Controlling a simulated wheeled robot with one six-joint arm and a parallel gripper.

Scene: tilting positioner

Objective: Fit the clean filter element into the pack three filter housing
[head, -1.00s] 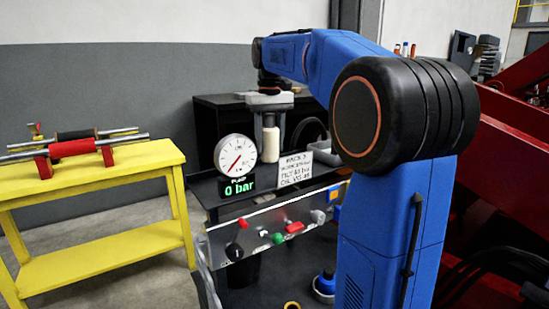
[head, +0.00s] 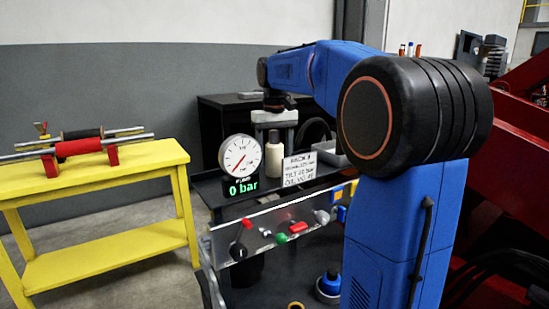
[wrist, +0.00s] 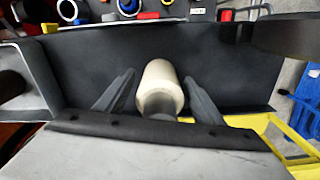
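The clean filter element is a cream cylinder (head: 274,158) just above or at the black bench, between the pressure gauge and the white sign; I cannot tell whether its bottom touches. The element also shows between the fingertips in the wrist view (wrist: 160,84). I cannot identify the pack three filter housing for certain. The sign (head: 299,168) reads "PACK 3" on its top line.
A gauge (head: 240,155) stands over a display (head: 243,187) reading 0 bar. A panel with coloured levers (head: 280,228) runs along the front. A blue, round part (head: 329,284) sits low. A yellow bench (head: 95,208) carries rollers (head: 80,148). Red machinery (head: 515,150) is right.

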